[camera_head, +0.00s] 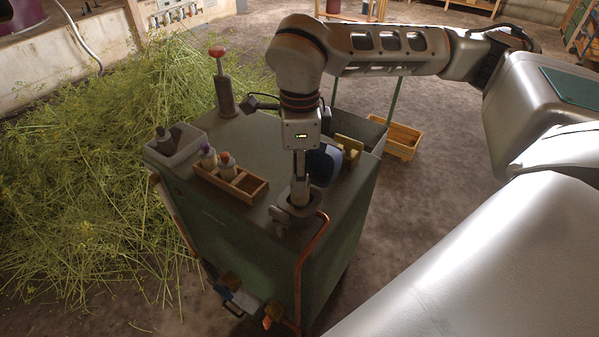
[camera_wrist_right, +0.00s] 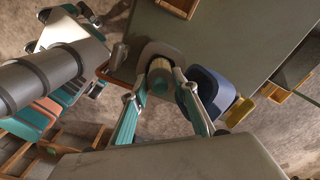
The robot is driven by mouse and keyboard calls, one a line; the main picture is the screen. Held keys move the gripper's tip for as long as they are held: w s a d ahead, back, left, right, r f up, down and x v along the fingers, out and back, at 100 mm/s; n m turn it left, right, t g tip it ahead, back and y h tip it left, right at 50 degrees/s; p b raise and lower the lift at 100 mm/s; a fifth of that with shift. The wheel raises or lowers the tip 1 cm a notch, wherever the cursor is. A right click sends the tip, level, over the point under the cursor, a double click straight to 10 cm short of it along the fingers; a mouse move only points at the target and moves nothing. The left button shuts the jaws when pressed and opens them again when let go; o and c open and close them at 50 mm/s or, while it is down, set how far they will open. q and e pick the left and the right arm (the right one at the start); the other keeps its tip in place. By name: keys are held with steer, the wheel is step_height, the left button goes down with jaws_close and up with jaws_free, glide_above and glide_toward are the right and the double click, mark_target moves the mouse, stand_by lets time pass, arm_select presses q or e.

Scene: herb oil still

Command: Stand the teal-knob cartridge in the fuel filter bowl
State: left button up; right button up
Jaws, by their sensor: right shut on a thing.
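My right gripper (camera_head: 299,190) points straight down at the near corner of the green cabinet top. It is shut on the cartridge (camera_wrist_right: 160,82), whose pale, teal-tinted end shows between the fingers in the right wrist view. The grey fuel filter bowl (camera_head: 297,210) is directly below the fingers in the head view. In the right wrist view its grey rim (camera_wrist_right: 158,49) shows around and behind the cartridge. The cartridge's lower end is hidden, so I cannot tell how deep it sits. My left gripper is not in view.
A wooden tray (camera_head: 261,188) with capped bottles and a grey bin (camera_head: 186,152) stand left on the cabinet top. A red-knobbed plunger (camera_head: 222,85) is behind. A dark blue object (camera_head: 322,166) and a yellow bracket (camera_head: 350,145) are close right. A copper pipe (camera_head: 308,247) runs beside the bowl.

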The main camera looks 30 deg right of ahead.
steer(key=shift+f+b, duration=0.6)
steer(key=shift+f, duration=0.75)
steer(key=o, duration=1.2)
step_height(320, 180, up, 12)
steer(key=shift+r, duration=0.1)
